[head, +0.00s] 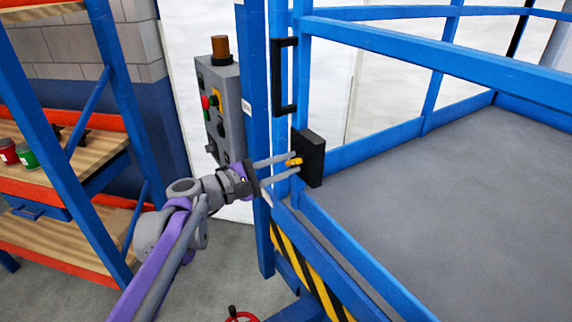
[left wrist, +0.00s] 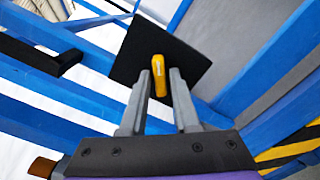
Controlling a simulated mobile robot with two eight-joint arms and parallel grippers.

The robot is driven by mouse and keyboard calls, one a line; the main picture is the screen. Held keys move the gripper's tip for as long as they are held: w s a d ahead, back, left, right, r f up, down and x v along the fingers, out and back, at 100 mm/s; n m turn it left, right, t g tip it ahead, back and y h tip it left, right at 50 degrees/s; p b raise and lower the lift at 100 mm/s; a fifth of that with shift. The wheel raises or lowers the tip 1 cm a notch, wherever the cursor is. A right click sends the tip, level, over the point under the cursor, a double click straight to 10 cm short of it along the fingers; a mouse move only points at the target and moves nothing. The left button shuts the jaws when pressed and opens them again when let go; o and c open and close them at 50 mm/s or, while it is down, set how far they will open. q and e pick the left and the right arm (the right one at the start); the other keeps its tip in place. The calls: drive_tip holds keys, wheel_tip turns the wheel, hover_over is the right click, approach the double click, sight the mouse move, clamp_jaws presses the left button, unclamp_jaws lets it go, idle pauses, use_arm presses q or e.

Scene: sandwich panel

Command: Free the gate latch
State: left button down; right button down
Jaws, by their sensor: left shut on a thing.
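The gate latch is a yellow lever (head: 293,161) on a black box (head: 313,158) fixed to the blue gate frame. In the left wrist view the yellow lever (left wrist: 158,68) stands out from the black plate (left wrist: 137,48). My left gripper (head: 296,163) reaches in from the left in the head view. Its two grey fingers are on either side of the lever and shut on it. The lower part of the lever is between the fingers. My right gripper is not in view.
A black handle (head: 285,77) is on the blue gate post above the latch. A grey control box (head: 226,110) with buttons and an amber lamp stands left of the post. Blue rails enclose a grey platform (head: 460,200). A shelf rack (head: 110,90) stands at the left.

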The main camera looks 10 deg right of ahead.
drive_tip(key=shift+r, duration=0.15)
use_arm(q)
drive_tip(key=m+p, duration=0.1)
drive_tip(key=m, duration=0.2)
drive_tip(key=shift+r+p, duration=0.1)
drive_tip(key=shift+p, duration=0.3)
drive_tip(key=shift+m+p, duration=0.8)
drive_tip(key=shift+m, duration=1.2)
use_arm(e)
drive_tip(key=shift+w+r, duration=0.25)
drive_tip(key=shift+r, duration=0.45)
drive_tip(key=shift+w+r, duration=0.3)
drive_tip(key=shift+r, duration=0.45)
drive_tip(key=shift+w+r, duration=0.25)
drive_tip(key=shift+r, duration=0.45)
use_arm(q)
drive_tip(key=c, duration=0.8)
unclamp_jaws()
drive_tip(key=shift+c, duration=0.2)
drive_tip(key=b+v, duration=0.1)
drive_tip(key=v, duration=1)
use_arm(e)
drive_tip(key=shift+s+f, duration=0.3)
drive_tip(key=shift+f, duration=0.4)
